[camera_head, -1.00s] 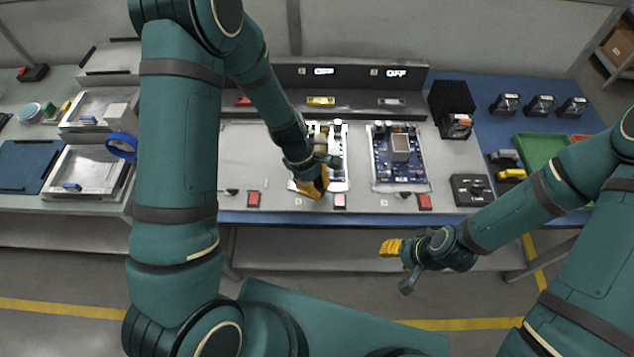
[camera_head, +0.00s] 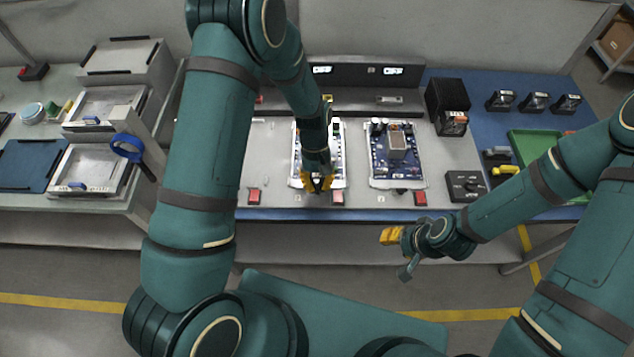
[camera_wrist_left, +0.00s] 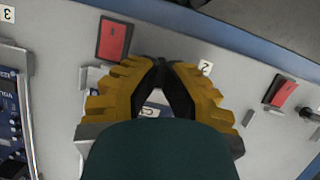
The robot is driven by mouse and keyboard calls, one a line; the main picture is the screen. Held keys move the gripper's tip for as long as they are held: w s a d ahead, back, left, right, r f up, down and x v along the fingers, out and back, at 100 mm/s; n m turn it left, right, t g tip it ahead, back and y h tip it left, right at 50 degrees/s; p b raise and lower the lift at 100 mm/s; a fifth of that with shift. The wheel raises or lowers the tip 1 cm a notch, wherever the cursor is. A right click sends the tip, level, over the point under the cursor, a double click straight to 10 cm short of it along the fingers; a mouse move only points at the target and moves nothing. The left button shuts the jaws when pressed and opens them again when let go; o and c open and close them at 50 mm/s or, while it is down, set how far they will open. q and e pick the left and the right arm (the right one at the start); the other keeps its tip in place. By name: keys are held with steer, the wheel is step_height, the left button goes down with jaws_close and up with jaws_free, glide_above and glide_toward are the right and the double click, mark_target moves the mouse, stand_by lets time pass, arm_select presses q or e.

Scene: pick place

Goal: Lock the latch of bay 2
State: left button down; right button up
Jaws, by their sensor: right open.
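Bay 2 (camera_head: 339,150) is the middle front bay and holds a circuit board, partly hidden by my left arm. Its red latch piece (camera_head: 338,198) sits at the front edge, and it also shows in the left wrist view (camera_wrist_left: 113,38). The label 2 (camera_wrist_left: 206,68) is on the grey surface near the fingertips. My left gripper (camera_head: 318,184) points down over the front of bay 2, just left of the red piece and apart from it. Its fingertips are close together with nothing visible between them. My right gripper (camera_head: 396,250) is open and empty in front of the bench.
Bay 3 (camera_head: 396,155) holds a blue board, with its own red piece (camera_head: 421,198). Bay 1's red piece (camera_head: 254,196) is to the left. A black switch box (camera_head: 466,186) and a green tray (camera_head: 535,150) are on the right. Two lit displays (camera_head: 393,71) are behind.

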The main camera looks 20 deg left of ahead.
arm_select(q)
steer(key=shift+m, duration=0.7)
steer(key=shift+y, duration=0.3)
steer(key=c, duration=1.1)
jaws_free()
steer(key=v, duration=1.2)
steer(key=shift+w, duration=0.15)
steer(key=shift+f, duration=0.1)
